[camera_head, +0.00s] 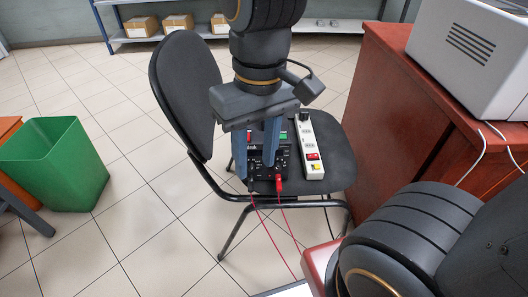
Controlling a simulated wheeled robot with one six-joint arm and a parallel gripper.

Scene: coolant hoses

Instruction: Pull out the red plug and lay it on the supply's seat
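The black supply (262,161) sits on the black seat (338,170) of a chair. A red plug (279,183) is at the lower right of the supply's front, with a red cable running down from it. A second red cable hangs from the front's left side; its upper end is dark and partly hidden. My gripper (259,170) points down over the supply, with its two blue-grey fingers apart and nothing visible held between them. The right fingertip is a little above and left of the red plug. The fingers hide part of the supply.
A white power strip (309,146) with a red switch and a yellow piece lies right of the supply. The chair's backrest (187,92) rises at left. A red-brown cabinet (400,110) bears a white device (468,55). A green bin (58,165) stands far left. Bare seat shows right of the strip.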

